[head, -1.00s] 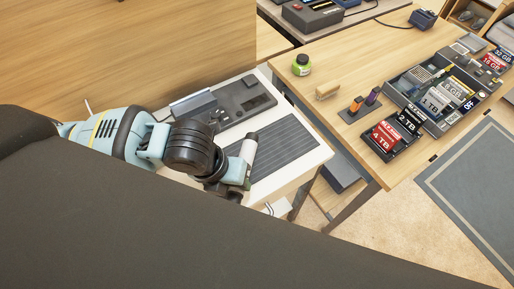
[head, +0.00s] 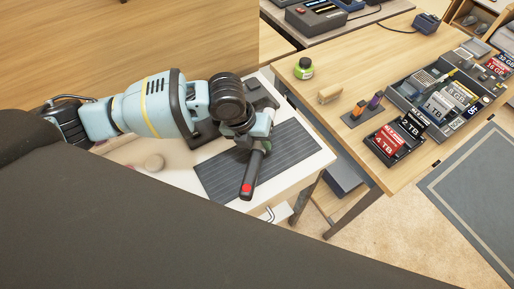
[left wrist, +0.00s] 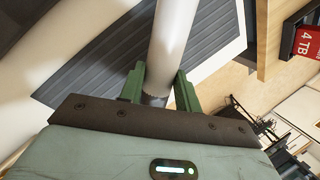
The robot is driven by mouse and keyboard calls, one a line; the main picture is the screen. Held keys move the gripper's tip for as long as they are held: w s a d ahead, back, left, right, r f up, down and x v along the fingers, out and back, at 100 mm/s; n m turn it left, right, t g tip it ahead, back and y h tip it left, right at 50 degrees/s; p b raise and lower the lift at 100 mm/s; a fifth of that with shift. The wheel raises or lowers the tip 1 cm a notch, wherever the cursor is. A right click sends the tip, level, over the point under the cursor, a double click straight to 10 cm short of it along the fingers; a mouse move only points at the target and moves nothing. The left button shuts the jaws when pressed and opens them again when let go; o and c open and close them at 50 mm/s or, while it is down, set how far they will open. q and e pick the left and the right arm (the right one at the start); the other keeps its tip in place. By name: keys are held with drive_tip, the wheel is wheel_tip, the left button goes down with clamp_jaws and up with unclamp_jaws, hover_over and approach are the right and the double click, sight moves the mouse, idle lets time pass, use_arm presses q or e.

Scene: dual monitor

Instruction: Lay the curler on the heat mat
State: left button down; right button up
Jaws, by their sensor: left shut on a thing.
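The curler's dark handle with a red button (head: 247,182) shows in the head view, pointing toward the front edge of the white table. My left gripper (head: 262,142) is shut on the curler, above the right part of the dark ribbed heat mat (head: 288,152). In the left wrist view the pale curler barrel (left wrist: 172,40) rises from between the green fingers (left wrist: 158,88) and crosses over the mat (left wrist: 105,62). I cannot tell whether the curler touches the mat. My right gripper is not in view.
The white table (head: 270,210) ends just past the mat at the right and front. A wooden desk (head: 350,80) to the right holds a green jar (head: 304,69), a brush (head: 330,94) and a dark organiser (head: 408,92). My left arm covers much of the table's back.

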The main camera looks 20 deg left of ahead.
sight(254, 145)
use_arm(q)
drive_tip(key=shift+f, duration=1.7)
drive_tip(key=shift+f, duration=0.15)
drive_tip(key=c, duration=1.3)
unclamp_jaws()
drive_tip(key=p+v, duration=0.1)
drive_tip(key=v, duration=1.1)
